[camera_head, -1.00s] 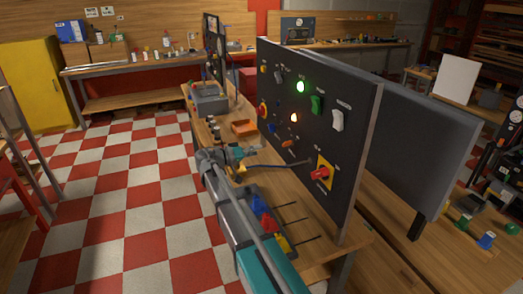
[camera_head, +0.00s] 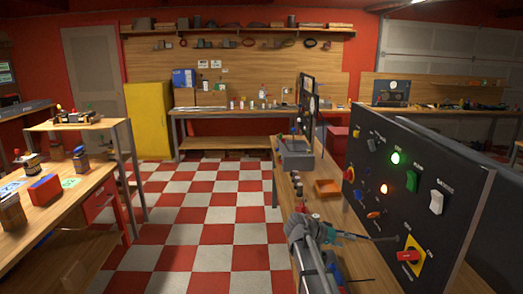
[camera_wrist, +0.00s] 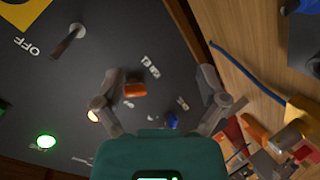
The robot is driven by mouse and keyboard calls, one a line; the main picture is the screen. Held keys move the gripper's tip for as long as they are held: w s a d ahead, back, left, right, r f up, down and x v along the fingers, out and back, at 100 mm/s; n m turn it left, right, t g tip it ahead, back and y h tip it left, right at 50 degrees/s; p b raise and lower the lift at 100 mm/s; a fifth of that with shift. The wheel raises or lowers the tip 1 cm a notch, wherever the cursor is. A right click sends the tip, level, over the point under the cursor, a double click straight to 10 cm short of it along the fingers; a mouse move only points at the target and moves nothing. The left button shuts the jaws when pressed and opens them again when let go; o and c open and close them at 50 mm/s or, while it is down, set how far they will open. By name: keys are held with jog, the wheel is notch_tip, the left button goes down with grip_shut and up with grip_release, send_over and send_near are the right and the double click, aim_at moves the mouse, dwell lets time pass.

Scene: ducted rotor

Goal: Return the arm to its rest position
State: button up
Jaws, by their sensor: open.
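My gripper (camera_head: 350,236) is in the lower right of the head view, at the end of my arm, over the workbench and in front of the black control panel (camera_head: 450,193). In the wrist view my gripper (camera_wrist: 160,85) has its two fingers spread wide with nothing held between them. The panel face (camera_wrist: 110,40) fills much of that view beyond the fingers, with an orange knob (camera_wrist: 134,90) seen between them. In the head view the panel carries a lit green lamp (camera_head: 395,158), a lit orange lamp (camera_head: 384,188) and a red switch on a yellow plate (camera_head: 415,262).
An orange tray (camera_head: 327,189) and a grey box (camera_head: 295,156) stand farther along the bench. A blue cable (camera_wrist: 232,66) and several coloured items lie on the bench in the wrist view. The checkered floor (camera_head: 200,215) is clear. A wooden table (camera_head: 60,215) is on the left.

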jog(key=s+a+f+n+y, duration=0.1)
jog(key=s+y, duration=0.1)
jog(key=s, duration=0.1)
jog(key=s+a+f+y+p, duration=0.1)
jog(key=s+f+y, duration=0.1)
jog(key=s, duration=0.1)
jog(key=s+a+f+n+y+p, duration=0.1)
jog(key=s+f+y, duration=0.1)
jog(key=s, duration=0.1)
jog(key=shift+s+a+f+n, duration=0.15)
jog(key=shift+s+f+n, duration=0.1)
jog(key=shift+s+n, duration=0.05)
jog(key=s+a+f+n+y+p, duration=0.1)
jog(key=s+a+n+y+p, duration=0.1)
jog(key=s+a+y, duration=0.5)
jog(key=shift+s+a+f+n+y, duration=0.3)
jog(key=shift+s+a+n, duration=0.35)
jog(key=shift+s, duration=0.6)
jog(key=shift+a, duration=0.1)
